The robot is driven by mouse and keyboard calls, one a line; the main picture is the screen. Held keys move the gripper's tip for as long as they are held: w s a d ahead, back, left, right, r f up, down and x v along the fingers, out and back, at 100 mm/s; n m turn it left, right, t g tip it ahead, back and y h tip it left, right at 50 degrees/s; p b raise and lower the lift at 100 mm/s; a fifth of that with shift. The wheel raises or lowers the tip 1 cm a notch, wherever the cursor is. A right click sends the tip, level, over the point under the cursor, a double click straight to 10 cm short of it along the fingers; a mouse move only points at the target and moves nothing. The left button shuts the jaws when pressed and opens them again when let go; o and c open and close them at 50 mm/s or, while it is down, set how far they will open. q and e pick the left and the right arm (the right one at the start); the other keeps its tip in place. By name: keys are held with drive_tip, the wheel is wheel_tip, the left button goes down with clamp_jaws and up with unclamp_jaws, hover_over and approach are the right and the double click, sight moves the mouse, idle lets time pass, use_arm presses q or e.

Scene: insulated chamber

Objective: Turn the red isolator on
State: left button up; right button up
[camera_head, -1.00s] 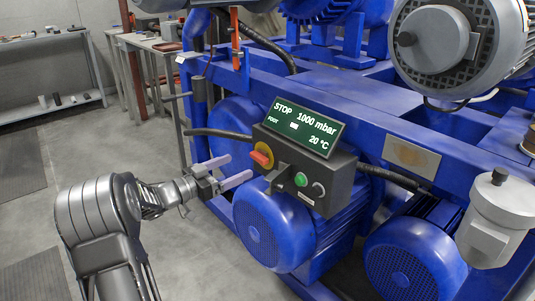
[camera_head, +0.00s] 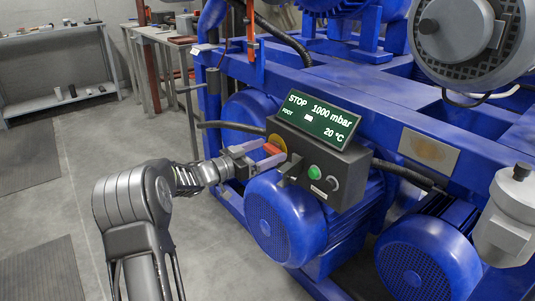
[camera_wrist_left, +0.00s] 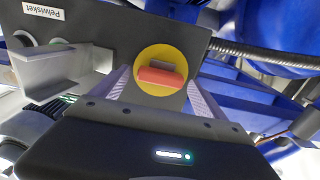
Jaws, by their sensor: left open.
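In the left wrist view the red handle (camera_wrist_left: 161,76) lies across the yellow disc (camera_wrist_left: 165,57), level in the picture. My left gripper (camera_head: 258,155) is open, with its pale fingers around or just in front of the handle. In the left wrist view the fingers (camera_wrist_left: 158,90) stand on either side of the handle with gaps; contact is not visible. My right gripper is not in view.
The box has a screen (camera_head: 318,119) reading STOP, 1000 mbar and 20 °C, and a green button (camera_head: 314,172). A grey bracket (camera_wrist_left: 62,68) sticks out beside the left finger. Blue motors (camera_head: 285,218) and frame surround the box. Floor at left is clear.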

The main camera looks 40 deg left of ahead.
use_arm(q)
drive_tip(key=shift+w, duration=0.25)
drive_tip(key=c, duration=1.4)
